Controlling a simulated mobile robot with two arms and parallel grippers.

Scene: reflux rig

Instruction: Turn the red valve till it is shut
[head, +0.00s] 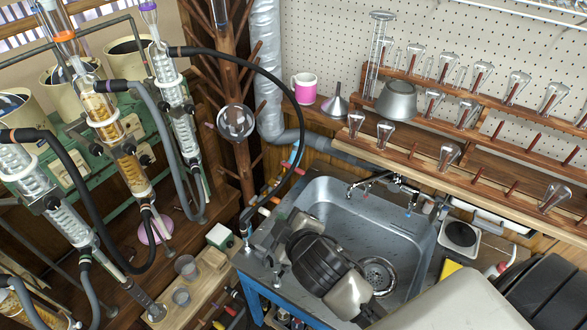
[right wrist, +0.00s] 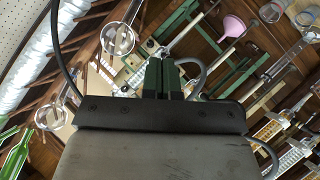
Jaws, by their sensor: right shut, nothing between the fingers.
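I cannot pick out the red valve for certain. A tap fitting (head: 385,183) at the back of the sink carries small red and blue parts, too small to read. Short coloured pieces, pink and orange among them, show along the wood left of the sink. My right gripper (head: 287,238) is over the left part of the sink in the head view, with its dark body hiding part of the basin. In the right wrist view its two green fingers (right wrist: 164,68) are together with nothing between them. My left gripper is not in view.
Glass condensers (head: 118,150) with black and grey hoses stand at left. A pink mug (head: 305,88), a metal funnel (head: 336,104) and a grey pot (head: 397,100) sit on the back ledge below the pegboard.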

